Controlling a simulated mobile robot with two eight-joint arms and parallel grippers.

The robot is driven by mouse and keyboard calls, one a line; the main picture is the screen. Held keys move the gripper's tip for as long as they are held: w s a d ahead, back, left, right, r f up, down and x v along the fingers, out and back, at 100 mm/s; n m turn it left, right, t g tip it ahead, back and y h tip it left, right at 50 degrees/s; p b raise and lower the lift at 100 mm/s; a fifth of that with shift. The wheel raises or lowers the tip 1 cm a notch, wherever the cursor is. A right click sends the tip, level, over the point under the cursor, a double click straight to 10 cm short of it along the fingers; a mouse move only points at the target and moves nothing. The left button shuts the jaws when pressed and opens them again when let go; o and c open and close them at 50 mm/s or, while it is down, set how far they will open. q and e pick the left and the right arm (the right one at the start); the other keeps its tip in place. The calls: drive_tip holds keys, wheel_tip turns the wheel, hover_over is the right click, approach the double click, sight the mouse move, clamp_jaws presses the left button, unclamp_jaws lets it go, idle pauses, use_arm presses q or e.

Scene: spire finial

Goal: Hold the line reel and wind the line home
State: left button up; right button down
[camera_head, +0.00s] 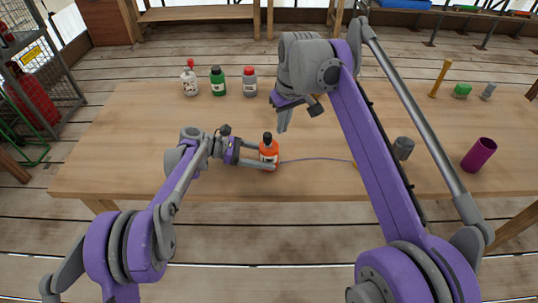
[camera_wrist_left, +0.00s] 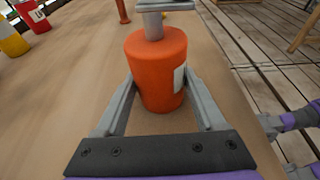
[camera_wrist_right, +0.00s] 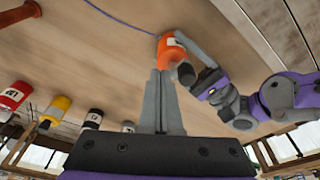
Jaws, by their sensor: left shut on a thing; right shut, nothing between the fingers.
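The line reel is an orange bottle-like body (camera_head: 268,152) with a black top and a pale label, upright near the table's front edge. A thin purple line (camera_head: 315,159) runs from it to the right, towards my right arm. My left gripper (camera_head: 272,155) is shut around the reel's sides; the left wrist view shows the fingers on both sides of the orange body (camera_wrist_left: 158,70). My right gripper (camera_head: 283,120) is shut and empty, pointing down above the reel, apart from it in the head view. The right wrist view shows its closed fingers (camera_wrist_right: 160,75) just below the reel (camera_wrist_right: 170,48).
Several bottles, including a white one (camera_head: 190,81), a green one (camera_head: 218,82) and a grey one (camera_head: 249,82), stand at the back left. The left tabletop is clear.

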sight(277, 149)
drive_tip(key=shift+f, duration=0.15)
idle(0.5)
drive_tip(key=shift+f, duration=1.35)
drive_tip(key=shift+a, duration=0.2)
drive_tip(key=shift+a, duration=0.45)
drive_tip(key=shift+s+a, duration=0.25)
drive_tip(key=shift+s, duration=0.25)
idle(0.3)
wheel_tip(277, 149, up, 7)
idle(0.9)
